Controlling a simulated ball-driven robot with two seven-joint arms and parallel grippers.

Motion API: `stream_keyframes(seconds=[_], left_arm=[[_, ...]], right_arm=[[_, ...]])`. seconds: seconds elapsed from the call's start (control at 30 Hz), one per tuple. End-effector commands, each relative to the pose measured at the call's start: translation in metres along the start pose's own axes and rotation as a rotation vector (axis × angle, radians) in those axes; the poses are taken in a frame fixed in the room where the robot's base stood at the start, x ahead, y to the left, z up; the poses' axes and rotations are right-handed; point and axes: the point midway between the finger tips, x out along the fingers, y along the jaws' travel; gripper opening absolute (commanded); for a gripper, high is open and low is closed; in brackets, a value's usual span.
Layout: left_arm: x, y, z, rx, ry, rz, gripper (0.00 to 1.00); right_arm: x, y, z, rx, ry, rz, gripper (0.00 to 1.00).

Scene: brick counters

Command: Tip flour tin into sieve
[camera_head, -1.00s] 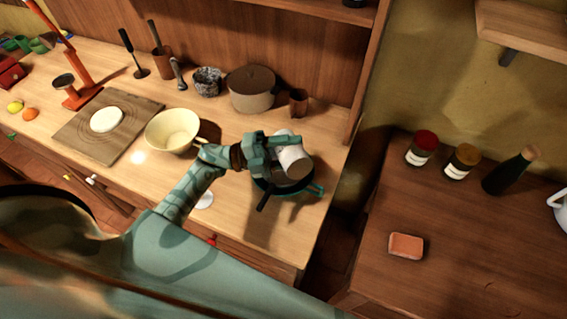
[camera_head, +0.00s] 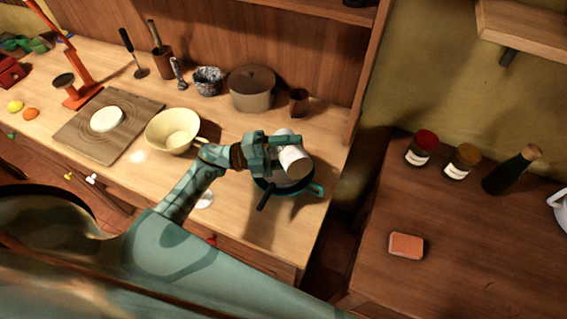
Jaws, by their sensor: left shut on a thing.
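The flour tin (camera_head: 294,160) is a white cylinder. My left gripper (camera_head: 276,151) is shut on it and holds it tilted, with its mouth toward the lower right. Below it, near the counter's right end, is a dark round vessel with a teal rim and handle, which looks like the sieve (camera_head: 316,189). The tin is over this vessel and covers part of it. I cannot see whether any flour is falling. My right gripper is not in view.
A cream bowl (camera_head: 172,131) stands left of my gripper, near a board (camera_head: 84,146) with dough. A lidded pot (camera_head: 252,90) and a wooden cup (camera_head: 299,102) stand behind. A gap separates this counter from the right one, which holds jars and an orange block (camera_head: 406,245).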

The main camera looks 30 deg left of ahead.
Motion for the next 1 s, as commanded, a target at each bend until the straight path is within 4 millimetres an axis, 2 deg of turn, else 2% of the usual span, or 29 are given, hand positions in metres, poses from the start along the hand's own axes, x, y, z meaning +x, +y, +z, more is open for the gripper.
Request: stream_keyframes(seconds=[0.17, 0.27, 0.33, 0.53, 0.77, 0.9, 1.0], left_arm=[[-0.002, 0.002, 0.001, 0.032, 0.005, 0.013, 0.23], [-0.013, 0.019, -0.004, 0.129, 0.062, 0.066, 0.23], [-0.013, 0.028, -0.01, 0.207, 0.088, 0.097, 0.23], [0.001, 0.02, -0.009, 0.415, 0.057, 0.167, 0.23], [-0.001, 0.034, -0.007, 0.917, 0.111, 0.372, 0.23], [-0.007, 0.033, 0.005, 1.24, 0.155, 0.508, 0.23], [-0.008, 0.032, 0.01, 1.392, 0.171, 0.57, 0.23]], right_arm=[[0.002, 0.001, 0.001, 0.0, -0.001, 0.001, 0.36], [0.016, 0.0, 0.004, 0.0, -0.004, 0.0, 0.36], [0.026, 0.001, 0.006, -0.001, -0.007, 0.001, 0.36], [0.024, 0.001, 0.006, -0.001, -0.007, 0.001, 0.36], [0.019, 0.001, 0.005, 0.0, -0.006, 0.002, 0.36], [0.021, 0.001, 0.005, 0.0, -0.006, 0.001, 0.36], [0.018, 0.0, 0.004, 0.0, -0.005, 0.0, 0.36]])
